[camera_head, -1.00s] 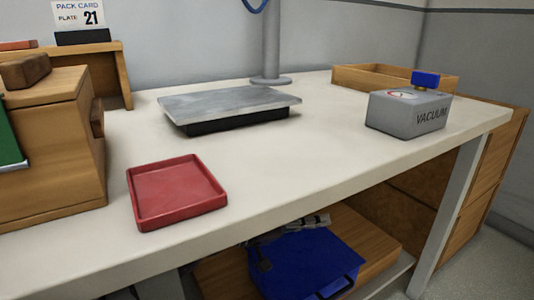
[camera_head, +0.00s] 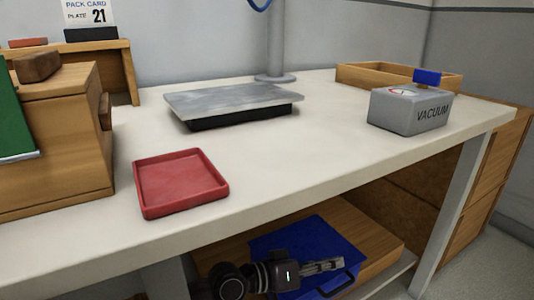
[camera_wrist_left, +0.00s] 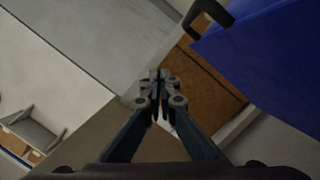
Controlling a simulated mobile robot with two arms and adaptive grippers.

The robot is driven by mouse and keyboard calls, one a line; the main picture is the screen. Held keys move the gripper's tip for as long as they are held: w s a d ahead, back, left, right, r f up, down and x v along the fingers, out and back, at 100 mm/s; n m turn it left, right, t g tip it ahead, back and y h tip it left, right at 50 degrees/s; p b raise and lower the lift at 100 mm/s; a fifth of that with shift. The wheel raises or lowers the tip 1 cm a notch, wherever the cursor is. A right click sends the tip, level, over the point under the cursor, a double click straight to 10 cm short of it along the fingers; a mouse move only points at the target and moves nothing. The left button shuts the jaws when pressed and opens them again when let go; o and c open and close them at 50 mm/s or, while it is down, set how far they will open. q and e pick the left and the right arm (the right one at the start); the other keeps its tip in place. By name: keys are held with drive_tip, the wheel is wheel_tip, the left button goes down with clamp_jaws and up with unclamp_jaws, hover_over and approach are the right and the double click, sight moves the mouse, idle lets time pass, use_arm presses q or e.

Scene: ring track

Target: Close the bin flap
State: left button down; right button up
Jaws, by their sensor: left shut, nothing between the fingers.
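A blue bin part (camera_head: 305,228) with a black handle (camera_head: 337,285) shows on the wooden shelf under the table; I take it for the bin flap. I cannot tell how far it stands open. My left gripper (camera_head: 342,264) is shut and empty, in front of the blue surface in the head view and hiding part of it. In the left wrist view the blue part (camera_wrist_left: 275,50) and its handle (camera_wrist_left: 207,14) are at upper right, apart from the shut fingertips (camera_wrist_left: 159,78). My right gripper is out of view.
The table (camera_head: 290,170) overhangs the shelf (camera_head: 375,225), and a table leg (camera_head: 455,205) stands right of the bin. On top are a red tray (camera_head: 180,183), a grey plate (camera_head: 232,100) and a vacuum unit (camera_head: 408,110). A wooden cabinet (camera_head: 55,150) stands at left.

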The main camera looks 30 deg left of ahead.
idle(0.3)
use_arm(q)
drive_tip(key=shift+v, duration=3.75)
